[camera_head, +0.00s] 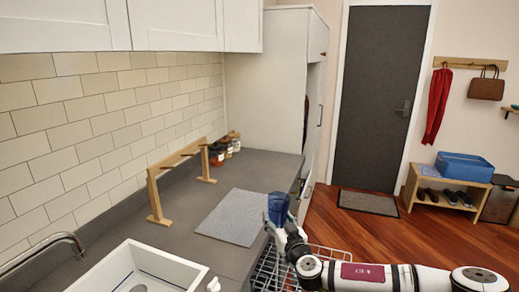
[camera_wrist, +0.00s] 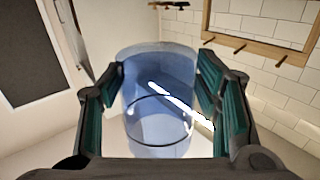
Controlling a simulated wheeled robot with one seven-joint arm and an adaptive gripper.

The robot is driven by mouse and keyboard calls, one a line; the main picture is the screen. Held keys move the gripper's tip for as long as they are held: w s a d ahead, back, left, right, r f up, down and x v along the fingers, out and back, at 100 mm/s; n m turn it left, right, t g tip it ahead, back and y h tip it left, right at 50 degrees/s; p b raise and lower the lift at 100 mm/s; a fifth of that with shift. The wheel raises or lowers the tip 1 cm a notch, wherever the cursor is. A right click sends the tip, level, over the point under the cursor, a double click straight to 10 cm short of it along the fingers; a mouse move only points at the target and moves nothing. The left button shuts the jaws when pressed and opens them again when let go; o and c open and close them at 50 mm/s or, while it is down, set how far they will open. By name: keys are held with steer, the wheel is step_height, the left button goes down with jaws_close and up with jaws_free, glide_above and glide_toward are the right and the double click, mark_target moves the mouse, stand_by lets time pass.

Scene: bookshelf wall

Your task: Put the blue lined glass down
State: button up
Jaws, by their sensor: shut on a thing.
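The blue lined glass (camera_head: 278,205) is see-through blue, and in the wrist view (camera_wrist: 158,100) a dark line runs around it. My gripper (camera_wrist: 160,95) is shut on it, with one finger on each side of the glass. In the head view my gripper (camera_head: 279,224) holds the glass at the right edge of the grey counter (camera_head: 225,256), next to a light grey mat (camera_head: 232,217). I cannot tell how high the glass is above the counter.
A wooden rack (camera_head: 180,165) stands along the tiled wall, with several jars (camera_head: 218,152) behind it. A white sink (camera_head: 140,268) and a tap (camera_head: 45,243) are at the front left. An open wire dishwasher rack (camera_head: 268,268) sits below the counter edge. The mat is clear.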

steer(key=s+d+f+m+h, duration=0.1)
steer(key=s+d+m+h, duration=0.2)
steer(key=s+d, duration=1)
steer(key=shift+s+f+t+h, duration=0.35)
steer(key=shift+s+h, duration=0.45)
steer(key=shift+h, duration=0.3)
steer(key=shift+d, duration=0.1)
